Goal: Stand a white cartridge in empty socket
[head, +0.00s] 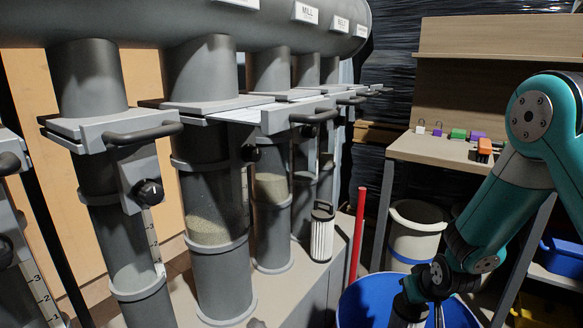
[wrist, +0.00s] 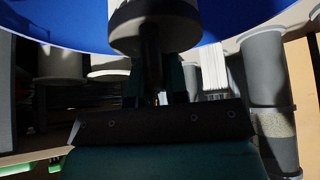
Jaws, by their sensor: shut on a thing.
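A white pleated cartridge (head: 322,236) with a dark cap and handle stands upright on the grey bench, at the right end of the pipe row. It also seems to show in the wrist view as white pleats (wrist: 213,68). My gripper (wrist: 160,92) is shut on the stem of a grey thing with a dark round cap (wrist: 153,22). In the head view my gripper is low right, over the blue drum (head: 362,308), and the held thing is partly hidden. I cannot pick out an empty socket for sure.
Grey pipes with slide gates and handles (head: 145,133) fill the left. A red post (head: 357,235) rises between the bench and a white bin (head: 415,230). A blue crate (head: 562,262) is at far right.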

